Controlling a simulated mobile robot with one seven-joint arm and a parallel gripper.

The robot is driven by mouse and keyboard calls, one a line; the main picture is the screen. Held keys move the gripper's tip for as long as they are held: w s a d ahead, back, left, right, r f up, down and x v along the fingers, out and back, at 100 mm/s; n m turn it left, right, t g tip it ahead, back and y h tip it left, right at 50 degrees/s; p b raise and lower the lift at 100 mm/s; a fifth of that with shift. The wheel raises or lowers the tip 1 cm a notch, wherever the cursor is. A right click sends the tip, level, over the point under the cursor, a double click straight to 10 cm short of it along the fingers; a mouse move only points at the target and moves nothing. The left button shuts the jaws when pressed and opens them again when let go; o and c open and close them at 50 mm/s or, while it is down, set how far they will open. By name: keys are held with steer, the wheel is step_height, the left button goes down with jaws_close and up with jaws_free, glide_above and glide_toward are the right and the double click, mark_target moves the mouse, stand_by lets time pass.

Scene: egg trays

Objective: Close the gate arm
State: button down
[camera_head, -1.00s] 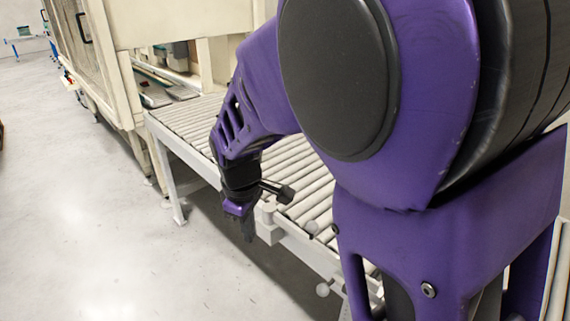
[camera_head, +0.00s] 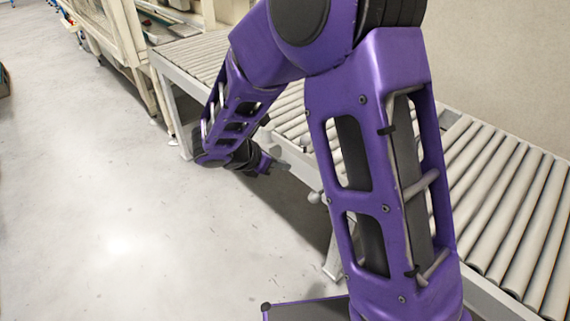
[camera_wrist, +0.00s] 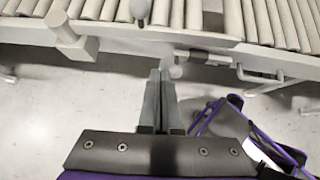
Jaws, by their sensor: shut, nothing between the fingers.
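The roller conveyor (camera_head: 478,185) runs along the right in the head view. Its side rail also shows in the wrist view (camera_wrist: 112,42). On that rail, the wrist view shows a pale block (camera_wrist: 72,38) at left and a bar-like fitting with a bent rod (camera_wrist: 262,76) at right. I cannot tell for certain which part is the gate arm. My gripper (camera_head: 264,164) is low beside the conveyor's near edge in the head view. In the wrist view its fingers (camera_wrist: 161,76) are together and empty, just short of the rail, with a pale round knob (camera_wrist: 174,71) close to the tips.
Another round knob (camera_wrist: 141,8) stands over the rollers. A cream machine frame (camera_head: 120,40) stands behind the conveyor's far end. Conveyor legs (camera_head: 180,135) reach the floor. The pale floor (camera_head: 90,200) at left is clear.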

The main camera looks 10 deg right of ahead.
mark_target(313, 163)
steer(key=w+d+f, duration=0.1)
steer(key=d, duration=0.1)
steer(key=w+d+f, duration=0.2)
steer(key=d, duration=0.1)
steer(key=w+d+f+b, duration=0.1)
steer(key=w+d+f, duration=0.1)
steer(key=shift+w+d, duration=0.15)
steer(key=shift+w, duration=0.1)
steer(key=shift+d, duration=0.1)
steer(key=shift+w, duration=0.1)
